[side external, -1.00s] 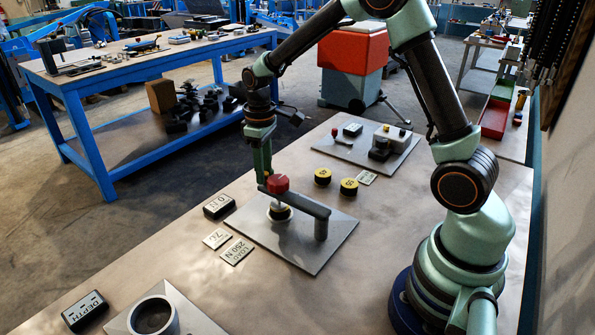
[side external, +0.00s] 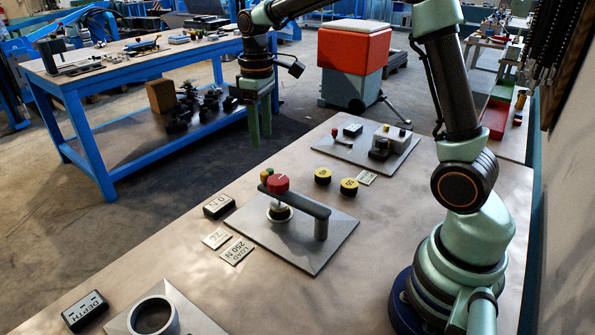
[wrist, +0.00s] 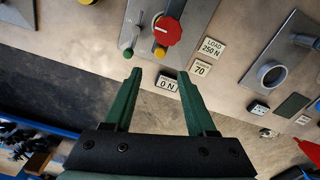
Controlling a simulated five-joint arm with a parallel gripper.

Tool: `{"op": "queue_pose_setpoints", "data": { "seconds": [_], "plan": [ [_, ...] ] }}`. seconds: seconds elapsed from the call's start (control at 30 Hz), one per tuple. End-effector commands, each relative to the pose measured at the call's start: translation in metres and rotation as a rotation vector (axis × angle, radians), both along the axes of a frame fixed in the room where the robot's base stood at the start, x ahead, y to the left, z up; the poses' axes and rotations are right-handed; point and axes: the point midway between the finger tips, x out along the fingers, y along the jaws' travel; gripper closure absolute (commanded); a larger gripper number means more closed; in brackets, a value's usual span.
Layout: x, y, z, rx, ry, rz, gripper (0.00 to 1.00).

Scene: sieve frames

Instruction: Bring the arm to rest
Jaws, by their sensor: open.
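My gripper (side external: 260,138) is raised in the air at the far edge of the bench, pointing down. Its two green fingers are apart with nothing between them. It also shows in the wrist view (wrist: 157,80), fingers spread, with the bench beyond them. The press fixture with a red knob (side external: 278,183) stands on a grey plate (side external: 300,262) at the middle of the bench, apart from my gripper. The red knob is at the top of the wrist view (wrist: 167,31).
A black "0 N" display (side external: 219,206) and a "LOAD 250 N" plate (side external: 237,251) lie left of the fixture. Two yellow-topped black discs (side external: 323,176) lie behind it. A round cup (side external: 153,316) stands at the front. A blue workbench (side external: 90,130) is at the back left.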

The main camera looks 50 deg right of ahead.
Motion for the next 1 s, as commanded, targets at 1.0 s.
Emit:
{"op": "queue_pose_setpoints", "data": {
  "seconds": [1.0],
  "plan": [
    [-0.062, 0.018, 0.06, 0.001, -0.192, -0.103, 0.44]
  ]
}}
